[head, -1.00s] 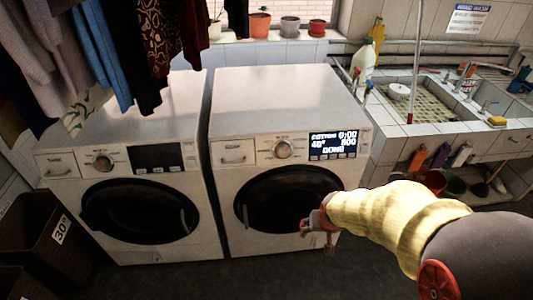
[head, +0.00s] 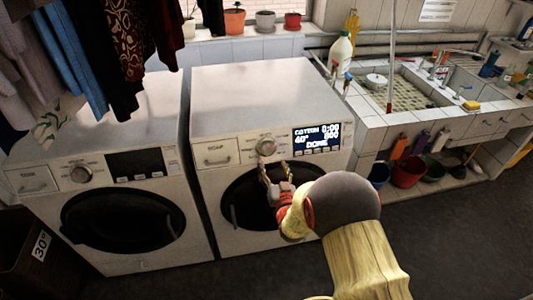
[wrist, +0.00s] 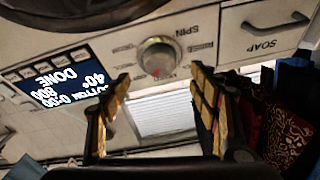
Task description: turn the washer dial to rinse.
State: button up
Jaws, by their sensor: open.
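The right washer (head: 285,85) has a lit display (head: 317,137) reading cotton, 0:00, 40°, 800, DONE. Its round silver dial (head: 265,146) sits left of the display. In the wrist view, which is upside down, the dial (wrist: 158,56) shows a red mark at its picture-bottom edge. The label SPIN is legible at its upper right; other labels are too small or blurred to read. My gripper (head: 275,173) is open and empty just in front of and below the dial. In the wrist view the fingers (wrist: 161,84) stand apart on either side below the dial, not gripping it.
The left washer (head: 130,100) has its own dial (head: 81,174) and a dark display. Clothes (head: 100,50) hang above it. A soap drawer (head: 215,154) lies left of the right washer's dial. A tiled sink (head: 400,95) stands at the right.

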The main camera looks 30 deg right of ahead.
aim_at(268, 151)
jog(key=b+x, duration=0.1)
jog(key=x, duration=0.5)
jog(key=shift+f+b, duration=0.25)
jog(key=shift+b, duration=0.1)
jog(key=shift+w+d+r, duration=0.15)
jog(key=shift+w, duration=0.5)
jog(key=shift+c, duration=0.3)
jog(key=c, duration=1.1)
